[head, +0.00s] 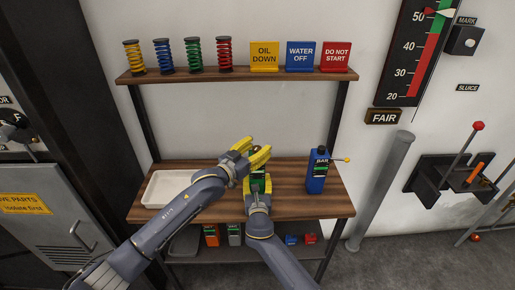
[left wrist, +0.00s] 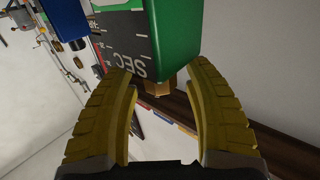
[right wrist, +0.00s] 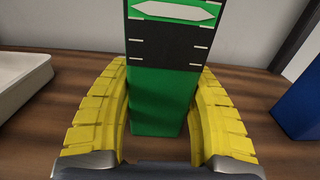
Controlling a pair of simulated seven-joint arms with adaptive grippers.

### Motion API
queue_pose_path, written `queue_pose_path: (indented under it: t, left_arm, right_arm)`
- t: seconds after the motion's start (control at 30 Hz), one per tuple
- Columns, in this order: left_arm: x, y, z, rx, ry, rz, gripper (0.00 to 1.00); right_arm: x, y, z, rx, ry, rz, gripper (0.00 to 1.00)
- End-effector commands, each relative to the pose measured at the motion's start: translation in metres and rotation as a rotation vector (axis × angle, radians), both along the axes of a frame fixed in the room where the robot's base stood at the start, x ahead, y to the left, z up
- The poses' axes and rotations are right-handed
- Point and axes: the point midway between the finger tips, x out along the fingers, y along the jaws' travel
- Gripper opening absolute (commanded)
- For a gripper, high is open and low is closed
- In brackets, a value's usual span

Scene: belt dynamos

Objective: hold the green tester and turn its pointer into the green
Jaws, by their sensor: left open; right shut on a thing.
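The green tester (head: 258,182) stands upright on the wooden bench, mostly hidden by my grippers in the head view. In the right wrist view the green tester (right wrist: 160,100) has a dark scale with white ticks, and a white pointed bar (right wrist: 175,10) lies on a green band at the top edge. My right gripper (right wrist: 163,105) is shut on the tester's body, one finger each side. My left gripper (left wrist: 166,70) is open at the tester's top, its fingers either side of a small brass-coloured knob (left wrist: 163,88). The tester's face reads SEC there.
A blue BAR tester (head: 317,178) with a yellow knob stands to the right on the bench. A white tray (head: 150,202) lies at the left. Several coloured springs and three signs line the shelf (head: 200,76) above. More small items sit on the lower shelf.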

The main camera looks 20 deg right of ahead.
Motion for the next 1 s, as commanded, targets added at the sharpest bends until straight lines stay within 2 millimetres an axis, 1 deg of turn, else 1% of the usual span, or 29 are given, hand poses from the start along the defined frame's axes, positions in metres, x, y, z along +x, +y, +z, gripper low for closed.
queue_pose_path:
  t: [0.13, 0.23, 0.37, 0.7, 0.83, 1.0]
  left_arm:
    - [-0.002, 0.003, 0.000, 0.000, 0.000, 0.001, 0.52]
    - [-0.006, 0.010, 0.000, 0.000, 0.000, 0.001, 0.52]
    - [-0.018, 0.025, -0.001, 0.000, 0.000, 0.001, 0.52]
    - [-0.054, 0.071, -0.001, 0.001, 0.001, 0.001, 0.52]
    - [-0.063, 0.083, 0.000, 0.000, 0.000, 0.001, 0.52]
    - [-0.070, 0.093, 0.000, 0.000, 0.000, 0.001, 0.52]
  right_arm:
    - [-0.001, 0.000, -0.002, 0.001, 0.003, 0.000, 0.04]
    - [-0.001, 0.000, -0.002, 0.001, 0.003, 0.000, 0.04]
    - [-0.001, 0.000, -0.002, 0.001, 0.003, 0.000, 0.04]
    - [-0.001, 0.000, -0.002, 0.000, 0.003, 0.000, 0.04]
    - [-0.001, 0.000, -0.002, 0.000, 0.003, 0.000, 0.04]
    - [-0.001, 0.000, -0.002, 0.000, 0.003, 0.000, 0.04]
